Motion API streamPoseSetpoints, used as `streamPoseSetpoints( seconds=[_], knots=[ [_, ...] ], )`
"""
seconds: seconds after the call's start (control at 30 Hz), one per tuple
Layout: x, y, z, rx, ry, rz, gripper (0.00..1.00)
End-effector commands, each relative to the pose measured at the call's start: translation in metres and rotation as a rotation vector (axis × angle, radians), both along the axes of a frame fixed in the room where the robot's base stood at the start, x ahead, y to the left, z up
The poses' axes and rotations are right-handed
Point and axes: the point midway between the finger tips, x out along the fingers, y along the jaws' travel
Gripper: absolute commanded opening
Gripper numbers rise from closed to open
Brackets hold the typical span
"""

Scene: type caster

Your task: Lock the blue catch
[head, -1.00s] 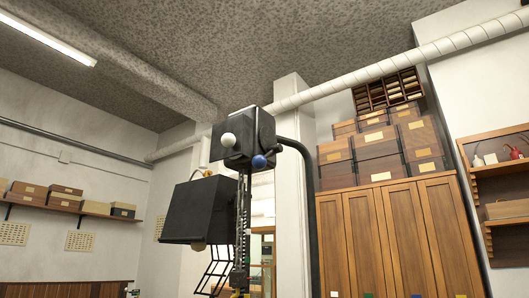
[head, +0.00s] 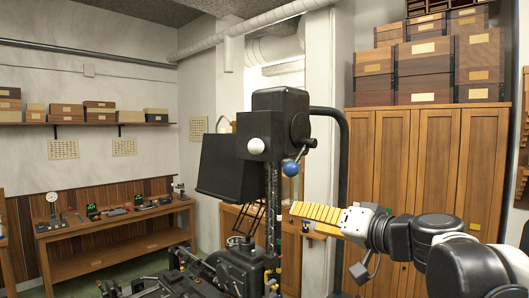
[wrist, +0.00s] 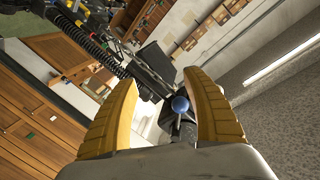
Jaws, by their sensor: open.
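The blue catch shows as a blue ball (head: 291,168) on a short metal stem, at the lower right of the black head block (head: 280,115) of a tall black machine. In the wrist view the blue ball (wrist: 180,104) sits between the two yellow fingers, farther off than the fingertips. My gripper (head: 294,216) has yellow fingers and comes in from the right, below the ball in the head view. It is open and empty (wrist: 160,90), apart from the ball. A white ball (head: 256,146) is on the block's front face.
A black box-shaped hood (head: 217,165) hangs left of the machine's column. A curved black pipe (head: 345,150) runs down at its right. Wooden cabinets (head: 430,170) stand behind my arm. A workbench (head: 110,240) with small tools is at the left.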

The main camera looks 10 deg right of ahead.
Motion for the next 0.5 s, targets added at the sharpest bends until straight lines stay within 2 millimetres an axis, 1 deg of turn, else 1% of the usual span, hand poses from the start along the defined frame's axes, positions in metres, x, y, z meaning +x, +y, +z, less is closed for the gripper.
streamPoseSetpoints(
  seconds=[0.03, 0.1, 0.2, 0.3, 0.37, 0.47, 0.5],
  knots=[
    [0.007, -0.008, 0.037, 0.019, -0.026, -0.012, 0.58],
    [0.013, -0.017, 0.062, 0.043, -0.060, -0.027, 0.58],
    [0.019, -0.026, 0.083, 0.064, -0.090, -0.041, 0.58],
    [0.024, -0.028, 0.091, 0.073, -0.103, -0.046, 0.58],
    [0.028, -0.027, 0.091, 0.074, -0.105, -0.047, 0.58],
    [0.041, -0.019, 0.090, 0.074, -0.105, -0.044, 0.58],
    [0.048, -0.016, 0.090, 0.074, -0.105, -0.044, 0.58]
  ],
)
